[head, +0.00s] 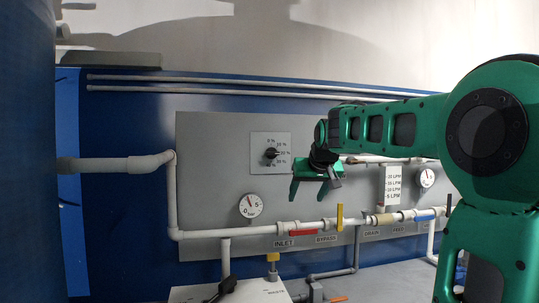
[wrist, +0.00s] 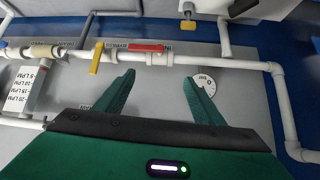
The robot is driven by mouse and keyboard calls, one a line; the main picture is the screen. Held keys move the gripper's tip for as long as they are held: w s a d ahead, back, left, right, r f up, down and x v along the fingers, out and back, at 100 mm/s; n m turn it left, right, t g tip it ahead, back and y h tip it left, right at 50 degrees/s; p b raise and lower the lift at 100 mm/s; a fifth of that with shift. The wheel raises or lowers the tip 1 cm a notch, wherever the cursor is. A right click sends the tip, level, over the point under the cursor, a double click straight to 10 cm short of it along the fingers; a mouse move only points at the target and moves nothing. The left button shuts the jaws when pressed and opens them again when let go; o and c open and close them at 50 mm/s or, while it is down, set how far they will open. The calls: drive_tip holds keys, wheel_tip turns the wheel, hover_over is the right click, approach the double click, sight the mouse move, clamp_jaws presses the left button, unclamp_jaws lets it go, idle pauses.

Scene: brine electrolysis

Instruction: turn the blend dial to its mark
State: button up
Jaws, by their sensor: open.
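The blend dial (head: 271,153) is a small black knob on a light square plate (head: 258,140) with percent marks around its right side. The plate is on the grey panel. The knob's pointer seems to lie toward the right, but it is too small to read surely. My green gripper (head: 308,190) is in front of the panel, to the right of and below the dial, apart from it. Its two fingers point down in the head view. In the wrist view my gripper (wrist: 158,92) is open, with nothing between the fingers. The dial is not visible in the wrist view.
White pipes with a red handle (head: 303,233), a yellow handle (head: 340,217) and a blue handle (head: 425,218) run below. A round gauge (head: 250,206) is below the dial, and a flow scale (head: 393,186) is to the right. The panel left of the dial is clear.

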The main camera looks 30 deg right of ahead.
sight(272, 153)
drive_tip(key=w+r+n+t, duration=0.1)
drive_tip(key=w+r+t, duration=0.4)
drive_tip(key=w+r, duration=1.05)
drive_tip(key=shift+h, duration=0.3)
drive_tip(key=x, duration=0.8)
drive_tip(key=shift+f, duration=0.1)
drive_tip(key=shift+g, duration=0.3)
drive_tip(key=c, duration=1)
drive_tip(key=shift+a, duration=0.2)
drive_tip(key=shift+c, duration=0.2)
